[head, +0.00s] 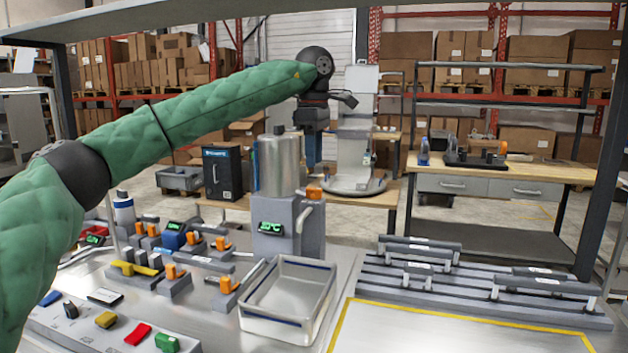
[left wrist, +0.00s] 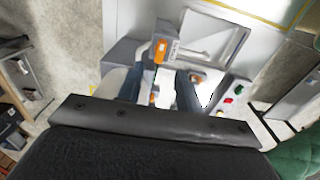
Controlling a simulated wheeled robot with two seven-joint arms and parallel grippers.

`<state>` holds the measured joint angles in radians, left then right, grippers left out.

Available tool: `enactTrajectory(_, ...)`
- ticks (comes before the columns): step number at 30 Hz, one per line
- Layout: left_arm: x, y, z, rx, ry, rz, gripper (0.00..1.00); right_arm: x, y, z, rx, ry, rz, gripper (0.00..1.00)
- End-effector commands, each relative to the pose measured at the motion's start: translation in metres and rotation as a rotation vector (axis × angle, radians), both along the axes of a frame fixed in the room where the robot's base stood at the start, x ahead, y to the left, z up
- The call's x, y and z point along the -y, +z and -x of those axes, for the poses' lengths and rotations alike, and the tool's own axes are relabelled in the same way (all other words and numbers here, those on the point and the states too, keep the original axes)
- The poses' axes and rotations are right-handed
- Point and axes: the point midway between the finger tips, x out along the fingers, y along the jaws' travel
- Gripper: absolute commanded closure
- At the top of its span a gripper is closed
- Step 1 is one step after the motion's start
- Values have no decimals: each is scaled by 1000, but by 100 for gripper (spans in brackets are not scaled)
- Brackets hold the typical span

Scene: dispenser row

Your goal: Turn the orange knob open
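An orange knob (head: 314,192) sits on top of the grey dispenser (head: 272,226), beside its metal tank (head: 279,165) and above a pale spout. My left gripper (head: 312,150) points down behind and above this knob in the head view. In the left wrist view its two dark fingers (left wrist: 161,88) are apart. A large orange part (left wrist: 166,48), apparently the knob, lies beyond the fingertips there and not clearly between them. I cannot tell whether anything touches it. My right gripper is in neither view.
A clear-walled tray (head: 288,318) stands below the dispenser. Several smaller valves with orange handles (head: 226,285) crowd the left. A rack of grey bars (head: 480,285) is at right. A yellow-bordered area (head: 440,335) in front is clear.

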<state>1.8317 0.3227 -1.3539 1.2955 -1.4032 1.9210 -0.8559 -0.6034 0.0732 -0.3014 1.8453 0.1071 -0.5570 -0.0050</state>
Motion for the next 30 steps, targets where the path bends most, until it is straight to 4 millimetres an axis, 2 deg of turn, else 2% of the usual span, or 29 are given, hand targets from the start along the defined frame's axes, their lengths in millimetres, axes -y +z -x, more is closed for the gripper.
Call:
enactTrajectory(8, 0, -21, 0, -3, 0, -2, 65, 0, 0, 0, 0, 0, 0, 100)
enactTrajectory(19, 0, -70, 0, -2, 0, -1, 65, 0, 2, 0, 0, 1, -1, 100)
enactTrajectory(23, 0, -77, 0, -1, 0, 0, 65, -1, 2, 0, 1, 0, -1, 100)
enactTrajectory(30, 0, -78, 0, -1, 0, 0, 66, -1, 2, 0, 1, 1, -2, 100)
